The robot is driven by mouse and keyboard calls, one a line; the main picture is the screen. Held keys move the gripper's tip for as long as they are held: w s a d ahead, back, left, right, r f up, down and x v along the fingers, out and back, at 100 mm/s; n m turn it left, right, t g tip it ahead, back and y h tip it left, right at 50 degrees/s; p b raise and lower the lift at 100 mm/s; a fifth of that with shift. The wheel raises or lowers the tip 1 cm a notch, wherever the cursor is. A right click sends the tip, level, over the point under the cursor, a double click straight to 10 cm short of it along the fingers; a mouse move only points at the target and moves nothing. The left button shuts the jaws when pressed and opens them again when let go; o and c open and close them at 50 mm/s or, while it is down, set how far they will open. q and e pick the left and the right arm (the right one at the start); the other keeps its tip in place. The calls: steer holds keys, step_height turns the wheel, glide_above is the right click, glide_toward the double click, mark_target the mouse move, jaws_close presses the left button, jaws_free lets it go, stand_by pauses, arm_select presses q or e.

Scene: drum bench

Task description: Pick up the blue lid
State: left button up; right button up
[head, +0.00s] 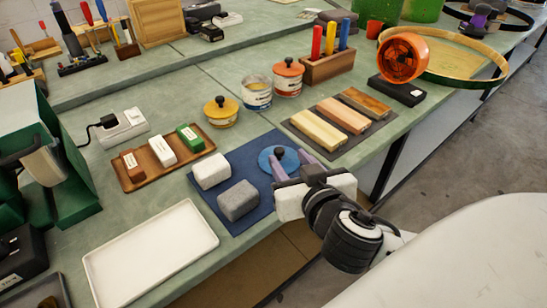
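The blue lid (287,162), a round disc with a dark knob, lies on the right end of the dark blue mat (243,174). My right gripper (294,162) reaches over the mat from the lower right. Its two purple-grey fingers are spread, one to each side of the lid's knob. The fingers partly cover the lid, and I cannot tell whether they touch it. My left gripper is not in view.
Two sponge-like blocks (239,201) lie on the mat left of the lid. A white tray (148,251) is at the front left. A yellow pot (221,112) and lidless can (257,93) stand behind. Wood strips (318,131) lie to the right.

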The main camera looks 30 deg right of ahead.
mark_target(280, 150)
steer(key=shift+w+d+f+b, duration=0.25)
steer(key=shift+w+f+b, duration=0.2)
steer(key=shift+f+b, duration=0.1)
steer(key=shift+w+d+f+b, duration=0.1)
steer(key=shift+w+f+b, duration=0.05)
steer(key=shift+w+b, duration=0.25)
steer(key=shift+w+d+b, duration=0.2)
steer(key=shift+w+b, duration=0.25)
steer(key=shift+w, duration=0.05)
steer(key=x, duration=0.4)
steer(key=shift+w+f, duration=0.15)
steer(key=shift+f, duration=0.15)
steer(key=shift+w+d+f, duration=0.1)
steer(key=shift+w, duration=0.15)
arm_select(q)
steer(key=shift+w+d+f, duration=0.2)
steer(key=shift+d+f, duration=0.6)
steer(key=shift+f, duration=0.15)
arm_select(e)
steer(key=shift+c, duration=0.4)
